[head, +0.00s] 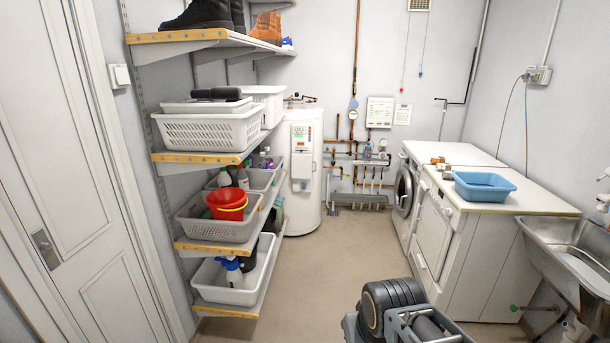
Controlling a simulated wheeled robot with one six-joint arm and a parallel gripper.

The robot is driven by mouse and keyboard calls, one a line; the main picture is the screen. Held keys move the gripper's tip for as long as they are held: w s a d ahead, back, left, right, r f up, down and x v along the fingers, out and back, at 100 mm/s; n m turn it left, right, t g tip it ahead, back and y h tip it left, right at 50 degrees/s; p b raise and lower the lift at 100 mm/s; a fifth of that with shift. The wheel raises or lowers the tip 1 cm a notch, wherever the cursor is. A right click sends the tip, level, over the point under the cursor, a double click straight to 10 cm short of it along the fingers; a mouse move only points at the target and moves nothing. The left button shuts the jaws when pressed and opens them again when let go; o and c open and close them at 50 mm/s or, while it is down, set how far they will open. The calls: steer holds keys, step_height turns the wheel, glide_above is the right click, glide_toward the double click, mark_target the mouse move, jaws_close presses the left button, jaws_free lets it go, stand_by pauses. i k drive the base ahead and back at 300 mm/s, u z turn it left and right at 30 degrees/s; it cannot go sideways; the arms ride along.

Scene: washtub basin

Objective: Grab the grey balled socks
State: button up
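I cannot make out any grey balled socks in the head view. A blue washtub (485,186) sits on the white worktop (530,205) at the right, and I see no socks in the part of its inside that shows. Part of my own arm, black and grey, shows at the bottom, right of the middle. The fingers of my gripper do not show, so its state is hidden.
Wall shelves (215,247) at the left hold crates, a red bucket (227,204), bottles and boots. A white cylinder tank (303,190) stands at the back. A metal sink (570,250) is at the right edge. The middle floor (320,265) is clear.

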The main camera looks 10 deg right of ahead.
mark_target(447, 175)
steer(key=z, duration=0.05)
steer(key=i, duration=2.3)
steer(key=z, duration=1.05)
steer(key=i, duration=2.05)
steer(key=z, duration=1.25)
steer(key=i, duration=0.4)
steer(key=z, duration=0.15)
